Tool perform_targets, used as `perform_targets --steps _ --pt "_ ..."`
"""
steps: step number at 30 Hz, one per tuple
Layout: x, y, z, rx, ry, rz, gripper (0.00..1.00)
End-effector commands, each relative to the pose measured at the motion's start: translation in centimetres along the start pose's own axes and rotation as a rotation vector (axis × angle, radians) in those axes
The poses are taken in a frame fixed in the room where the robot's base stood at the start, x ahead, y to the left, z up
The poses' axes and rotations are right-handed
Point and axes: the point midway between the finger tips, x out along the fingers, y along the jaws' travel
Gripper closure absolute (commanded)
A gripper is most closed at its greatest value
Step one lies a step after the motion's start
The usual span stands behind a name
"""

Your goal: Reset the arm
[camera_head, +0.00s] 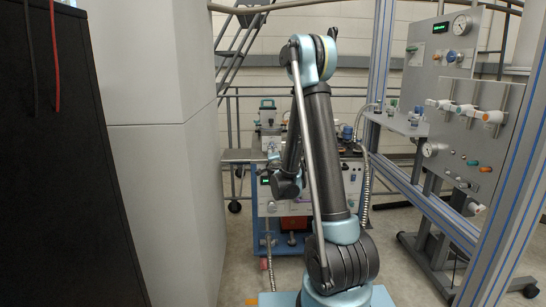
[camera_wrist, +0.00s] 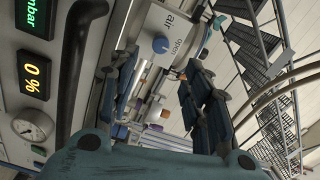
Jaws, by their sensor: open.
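My arm rises in the middle of the head view, its upper joint high and its forearm folded down behind the upper link. My gripper shows in the wrist view (camera_wrist: 160,70), with dark fingers spread apart and nothing between them. In the head view the arm's end hangs low behind the upper link, in front of a blue wheeled cart (camera_head: 256,240), and its fingers cannot be made out. In the wrist view, a panel marked "air" and "open" with a blue knob (camera_wrist: 161,45) lies beyond the fingers.
A dark cabinet (camera_head: 60,160) and a pale grey enclosure (camera_head: 160,150) stand at left. A valve panel (camera_head: 455,130) with gauges and a metal frame (camera_head: 510,180) stand at right. A small shelf (camera_head: 400,124) juts out from it. Stairs (camera_head: 240,40) rise behind.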

Motion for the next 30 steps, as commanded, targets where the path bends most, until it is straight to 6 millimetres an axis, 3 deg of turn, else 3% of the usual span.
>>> perform_targets --steps 15,22,30 --pt "-0.7 -0.5 0.0 -0.011 -0.01 -0.005 0.55" --pt "-2.5 -4.3 0.5 -0.113 -0.108 -0.042 0.55" --pt "-6.5 -8.3 2.0 -0.288 -0.273 -0.066 0.55"
